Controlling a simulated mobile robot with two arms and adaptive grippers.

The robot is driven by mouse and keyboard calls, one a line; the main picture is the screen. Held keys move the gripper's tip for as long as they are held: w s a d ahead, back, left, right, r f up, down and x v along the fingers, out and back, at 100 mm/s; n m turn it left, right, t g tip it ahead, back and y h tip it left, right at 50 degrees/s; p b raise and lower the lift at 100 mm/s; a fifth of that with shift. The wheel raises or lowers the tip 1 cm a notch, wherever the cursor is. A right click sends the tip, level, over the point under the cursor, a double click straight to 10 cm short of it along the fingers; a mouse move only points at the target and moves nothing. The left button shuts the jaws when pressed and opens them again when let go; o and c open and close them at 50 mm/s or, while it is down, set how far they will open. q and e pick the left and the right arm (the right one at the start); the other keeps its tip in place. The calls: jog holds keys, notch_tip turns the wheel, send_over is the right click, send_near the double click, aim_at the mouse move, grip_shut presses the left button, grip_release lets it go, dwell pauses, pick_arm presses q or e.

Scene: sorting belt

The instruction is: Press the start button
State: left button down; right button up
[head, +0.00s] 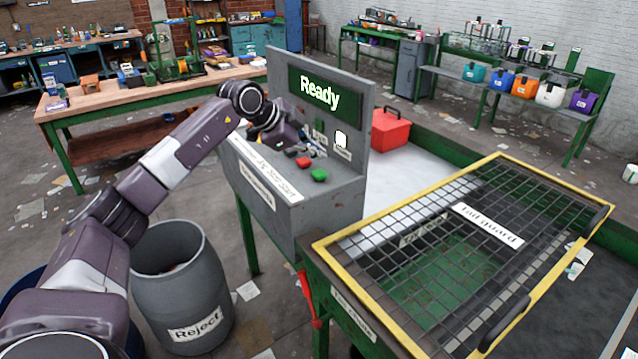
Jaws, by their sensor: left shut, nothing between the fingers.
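The grey control console (300,215) stands in the middle of the view, its upright panel lit with a green "Ready" display (319,89). On its sloped top are a green button (320,175) and a red button (303,162). Which one is the start button I cannot read, as the labels are too small. My left arm reaches in from the left, and my left gripper (316,148) is shut and empty. It is over the console top close to the panel, just behind the two buttons in the picture. Whether it touches anything there I cannot tell. My right gripper is out of view.
A yellow-framed mesh guard (500,235) covers the belt section at right, beside the console. A grey "Reject" barrel (182,290) stands below my left arm. A red box (389,128) sits behind the panel. A wooden workbench (120,93) stands at the back left.

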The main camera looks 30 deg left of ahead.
aim_at(323, 171)
pick_arm(q)
jog(key=shift+f+b, duration=0.35)
jog(key=shift+f, duration=0.85)
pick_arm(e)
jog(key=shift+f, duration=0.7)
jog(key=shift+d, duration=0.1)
pick_arm(q)
jog(key=shift+f, duration=0.4)
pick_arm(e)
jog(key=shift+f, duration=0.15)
pick_arm(q)
jog(key=shift+f+b, duration=0.45)
jog(key=shift+f, duration=0.2)
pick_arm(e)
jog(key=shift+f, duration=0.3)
pick_arm(q)
jog(key=shift+r+p, duration=0.9)
jog(key=shift+r, duration=0.1)
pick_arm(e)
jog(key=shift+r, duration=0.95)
pick_arm(q)
notch_tip(323, 171, up, 5)
jog(key=p, duration=0.4)
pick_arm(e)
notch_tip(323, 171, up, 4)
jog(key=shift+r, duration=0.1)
